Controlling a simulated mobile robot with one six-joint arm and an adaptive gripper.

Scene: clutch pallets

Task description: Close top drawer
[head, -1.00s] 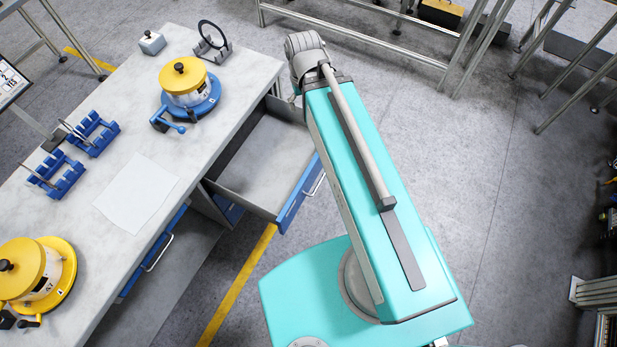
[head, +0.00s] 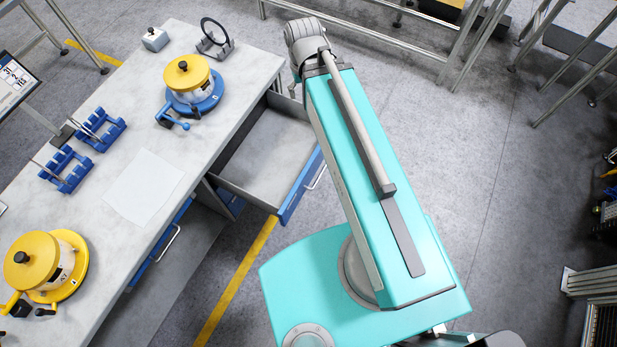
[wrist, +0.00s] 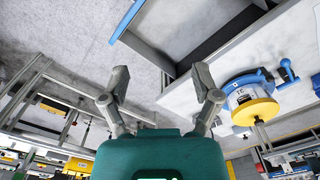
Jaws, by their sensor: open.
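The top drawer (head: 262,160) is pulled out of the workbench and looks empty inside. Its blue front (head: 301,186) has a pale bar handle (head: 316,177) and faces right, toward my arm. In the wrist view, the drawer's blue front edge (wrist: 126,20) shows at the top, upside down. My gripper (wrist: 160,88) is open and empty, its two fingers spread apart, and does not touch the drawer. In the head view the gripper itself is hidden behind my arm's far end, near the drawer's far corner.
The workbench (head: 215,125) carries a yellow-and-blue device (head: 190,85), a yellow device (head: 45,265), blue holders (head: 65,170) and a paper sheet (head: 143,188). A lower drawer (head: 165,245) is below. Metal frames (head: 370,40) stand behind.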

